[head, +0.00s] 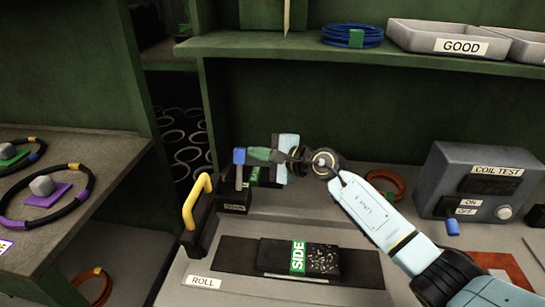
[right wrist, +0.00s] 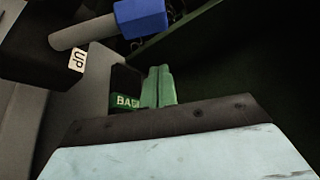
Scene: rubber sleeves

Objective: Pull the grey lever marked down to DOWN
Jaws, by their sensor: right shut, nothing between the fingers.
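The grey lever (head: 239,176) with a blue end stands upright on a dark box (head: 235,203) behind the bench top, in the middle of the head view. In the right wrist view the lever's grey shaft (right wrist: 84,34) and blue end (right wrist: 140,18) are at the top left, with an UP label (right wrist: 78,60) near the shaft. The DOWN mark is not visible. My right gripper (head: 258,154) has green fingers, shut and empty, just right of the blue end. They also show in the right wrist view (right wrist: 158,88), apart from the lever there. My left gripper is out of view.
A yellow handle (head: 197,201) stands left of the lever. A black SIDE piece (head: 325,260) lies in front on the bench. A grey COIL TEST box (head: 475,184) stands at right. A green shelf (head: 300,46) with a GOOD tray (head: 440,38) runs above.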

